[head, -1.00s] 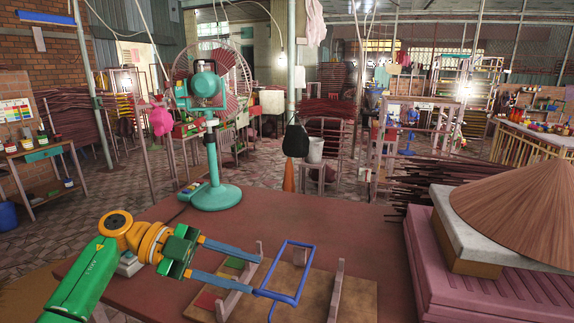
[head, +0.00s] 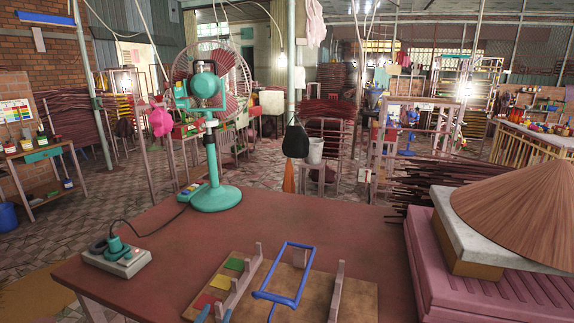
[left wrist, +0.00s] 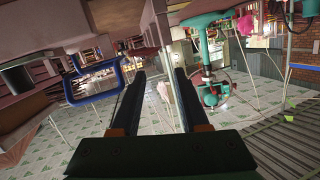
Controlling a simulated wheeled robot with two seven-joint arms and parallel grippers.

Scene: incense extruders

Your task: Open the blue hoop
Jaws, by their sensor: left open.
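The blue hoop (head: 277,297) is a rectangular frame tilted up between two grey uprights on a wooden board (head: 362,298). A short blue leg runs down from its near bar. In the left wrist view the hoop (left wrist: 93,98) shows left of my fingers, apart from them. My right gripper is not in view.
Coloured blocks (head: 220,281) lie on the board's left. A teal fan (head: 215,195) stands at the table's back edge, and a corded power strip (head: 117,258) lies at left. A conical hat (head: 515,215) rests on a stack at right. The red-brown tabletop (head: 190,245) between is bare.

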